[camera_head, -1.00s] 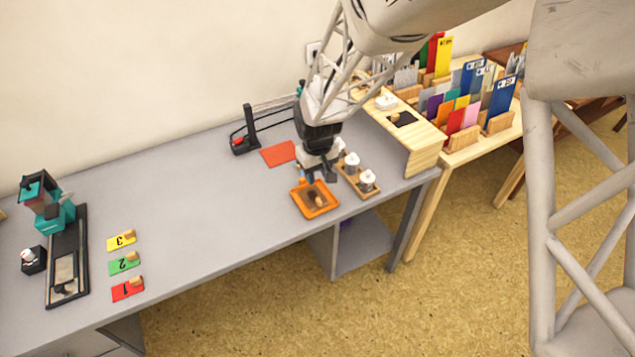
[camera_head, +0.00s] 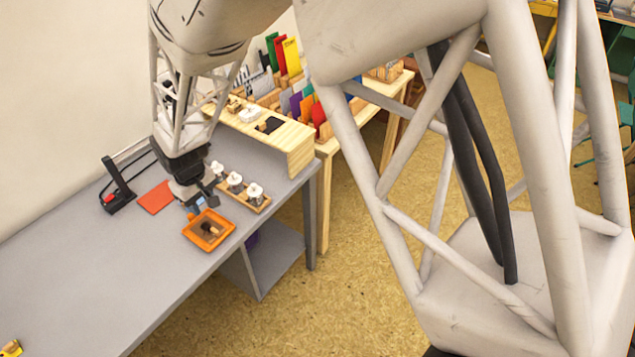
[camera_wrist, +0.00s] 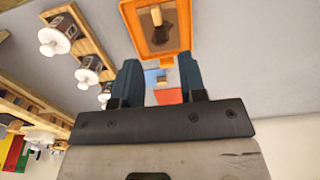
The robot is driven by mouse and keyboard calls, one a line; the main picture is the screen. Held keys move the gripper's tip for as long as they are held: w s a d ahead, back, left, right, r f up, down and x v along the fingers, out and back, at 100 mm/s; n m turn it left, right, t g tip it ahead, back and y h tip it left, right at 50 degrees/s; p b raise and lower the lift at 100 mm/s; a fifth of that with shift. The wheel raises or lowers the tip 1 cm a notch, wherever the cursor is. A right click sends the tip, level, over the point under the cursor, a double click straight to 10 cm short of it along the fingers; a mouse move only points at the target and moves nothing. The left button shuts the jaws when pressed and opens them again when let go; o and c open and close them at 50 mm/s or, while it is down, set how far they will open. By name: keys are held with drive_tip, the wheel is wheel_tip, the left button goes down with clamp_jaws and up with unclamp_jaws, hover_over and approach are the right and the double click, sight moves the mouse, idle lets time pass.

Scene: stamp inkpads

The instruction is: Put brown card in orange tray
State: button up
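The orange tray (camera_head: 190,234) lies on the grey table near its front edge; its rim also shows in the wrist view (camera_wrist: 185,30). The brown card (camera_head: 204,236) with its wooden knob lies inside the tray, and it also shows in the wrist view (camera_wrist: 144,18). My gripper (camera_head: 197,208) is just behind the tray, above the table. In the wrist view its two dark blue fingers (camera_wrist: 159,72) are apart, with nothing held between them. The tray and card are beyond the fingertips.
A wooden rack with several white-knobbed stamps (camera_head: 243,191) stands right of the tray. A red-orange sheet (camera_head: 156,197) and a black stand (camera_head: 118,190) lie to the left. A wooden shelf (camera_head: 270,135) rises at the right table end. The table's left middle is clear.

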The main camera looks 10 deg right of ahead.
drive_tip(key=s+d+r+m+t, duration=0.1)
drive_tip(key=s+d+r+m, duration=0.15)
drive_tip(key=d+r, duration=0.65)
drive_tip(key=s+d+r+m, duration=0.2)
drive_tip(key=s+d+r, duration=0.2)
drive_tip(key=d+r, duration=0.55)
drive_tip(key=s+d+r+m, duration=0.2)
drive_tip(key=s+d, duration=0.7)
drive_tip(key=s+d+r+m+t, duration=0.1)
drive_tip(key=s+d+r+m, duration=0.1)
drive_tip(key=s+d, duration=0.7)
drive_tip(key=shift+s+d+r+m+t, duration=0.3)
drive_tip(key=shift+s+d+r+m, duration=0.05)
